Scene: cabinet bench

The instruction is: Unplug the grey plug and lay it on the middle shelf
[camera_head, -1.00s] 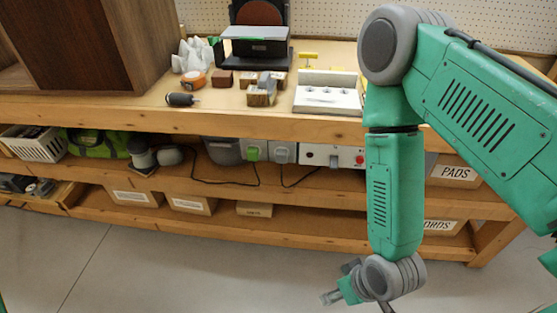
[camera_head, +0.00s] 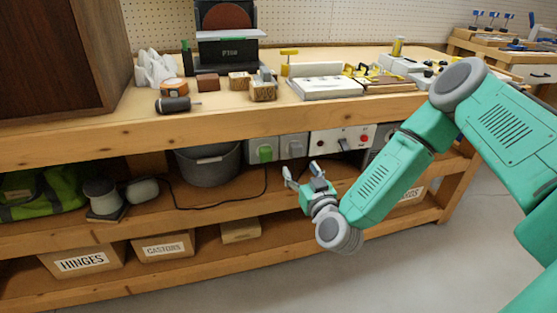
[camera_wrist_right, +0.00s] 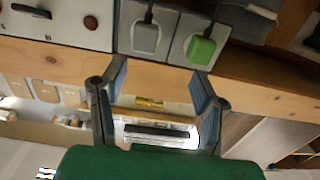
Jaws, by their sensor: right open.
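The grey plug (camera_head: 296,149) is in its grey socket plate under the bench top, right of the green plug (camera_head: 265,154), with a dark cord hanging down. In the right wrist view the grey plug (camera_wrist_right: 147,38) shows upside down, beyond the fingertips, left of the green plug (camera_wrist_right: 202,50). My right gripper (camera_head: 302,171) is open and empty, just in front of and below the grey plug, apart from it. Its two fingers also show in the wrist view (camera_wrist_right: 158,80). The middle shelf (camera_head: 225,203) runs below the sockets. My left gripper is out of view.
A white panel with a red button (camera_head: 342,141) is right of the sockets. Bare shelf shows below the plugs. Labelled boxes (camera_head: 82,262) stand lower.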

